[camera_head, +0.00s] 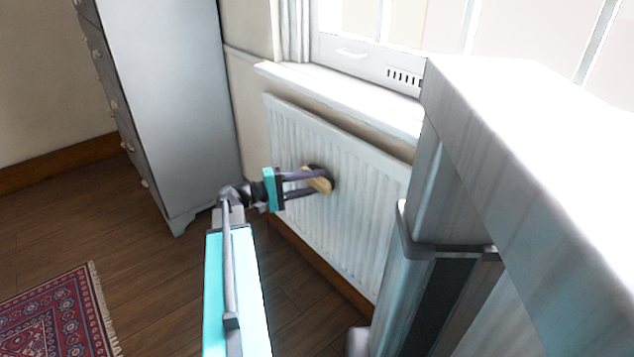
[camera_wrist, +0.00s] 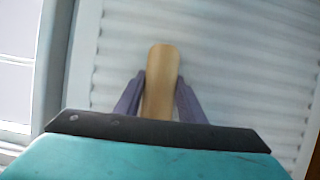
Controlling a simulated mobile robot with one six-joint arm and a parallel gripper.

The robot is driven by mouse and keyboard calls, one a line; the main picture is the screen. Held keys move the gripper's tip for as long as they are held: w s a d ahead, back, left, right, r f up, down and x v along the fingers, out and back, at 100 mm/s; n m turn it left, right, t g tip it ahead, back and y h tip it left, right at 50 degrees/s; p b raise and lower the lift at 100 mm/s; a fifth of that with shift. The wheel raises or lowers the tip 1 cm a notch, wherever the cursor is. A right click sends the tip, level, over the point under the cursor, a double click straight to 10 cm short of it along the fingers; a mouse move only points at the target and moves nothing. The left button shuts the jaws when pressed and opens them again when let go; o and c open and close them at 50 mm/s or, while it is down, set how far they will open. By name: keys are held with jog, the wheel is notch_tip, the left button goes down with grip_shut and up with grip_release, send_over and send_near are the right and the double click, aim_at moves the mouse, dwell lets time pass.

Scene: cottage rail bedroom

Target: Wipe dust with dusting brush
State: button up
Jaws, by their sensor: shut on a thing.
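My gripper (camera_head: 308,183) is shut on the tan wooden handle of the dusting brush (camera_head: 319,184). In the head view the brush's dark bristle end shows at the front face of the white ribbed radiator (camera_head: 350,207); I cannot tell for sure whether it touches. In the wrist view my gripper (camera_wrist: 160,100) has its two purple-grey fingers on either side of the wooden handle (camera_wrist: 161,70), and the bristles are hidden. The radiator (camera_wrist: 235,60) fills the background there. I cannot make out any dust on the radiator.
A tall grey-white chest of drawers (camera_head: 175,90) stands left of the radiator. A white window sill (camera_head: 345,97) runs above it. A large white piece of furniture (camera_head: 520,150) stands close on the right. A red patterned rug (camera_head: 55,315) lies at lower left, with bare wooden floor (camera_head: 150,270) beside it.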

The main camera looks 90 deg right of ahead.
jog(key=shift+w+a, duration=1.7)
jog(key=shift+w, duration=0.1)
jog(key=shift+w+a+p, duration=0.3)
jog(key=shift+w+a, duration=0.7)
jog(key=shift+w, duration=0.1)
jog(key=w+d+f+b, duration=0.3)
jog(key=w+d+b, duration=0.3)
jog(key=d+b, duration=0.1)
jog(key=shift+w+d, duration=0.15)
jog(key=shift+d, duration=0.55)
jog(key=shift+f, duration=0.1)
jog(key=shift+d, duration=0.1)
